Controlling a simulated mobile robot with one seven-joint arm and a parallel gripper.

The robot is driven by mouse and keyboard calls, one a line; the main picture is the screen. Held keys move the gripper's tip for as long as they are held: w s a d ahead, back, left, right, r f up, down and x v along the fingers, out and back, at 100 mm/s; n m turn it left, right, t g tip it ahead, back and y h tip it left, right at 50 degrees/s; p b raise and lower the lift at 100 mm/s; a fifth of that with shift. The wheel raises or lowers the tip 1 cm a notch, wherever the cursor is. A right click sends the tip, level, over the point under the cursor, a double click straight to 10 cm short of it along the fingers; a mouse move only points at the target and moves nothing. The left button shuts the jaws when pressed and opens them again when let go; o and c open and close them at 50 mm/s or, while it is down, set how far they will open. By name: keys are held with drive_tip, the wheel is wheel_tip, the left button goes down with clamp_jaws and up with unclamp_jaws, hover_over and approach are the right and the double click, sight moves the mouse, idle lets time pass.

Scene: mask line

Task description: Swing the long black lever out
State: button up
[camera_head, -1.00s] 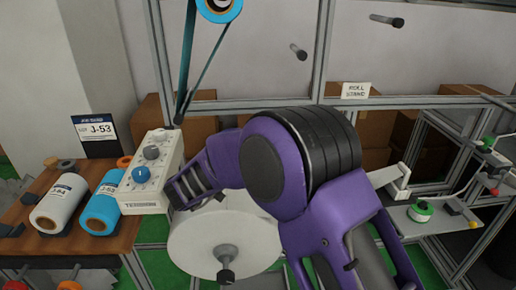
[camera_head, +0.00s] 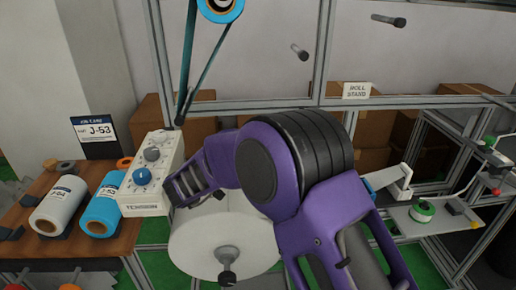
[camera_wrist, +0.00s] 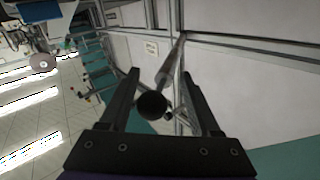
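In the wrist view, my gripper (camera_wrist: 162,80) is open, its two black fingers wide apart. A dark rod with a round black end (camera_wrist: 152,105) shows between the fingers, running away toward the wall frame. It looks like the long black lever, seen nearly end-on. I see gaps on both sides of the rod, and cannot tell how deep it lies between the fingers.
A white control box (camera_head: 150,180) with knobs stands left of my arm, beside a large white roll (camera_head: 222,245). Blue (camera_head: 100,215) and white (camera_head: 60,205) rolls lie on a wooden table. Pegs (camera_head: 300,52) stick out of the wall. A small shelf (camera_head: 430,220) stands right.

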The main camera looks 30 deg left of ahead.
drive_tip(key=v, duration=1.7)
drive_tip(key=shift+s, duration=0.25)
drive_tip(key=shift+a, duration=0.15)
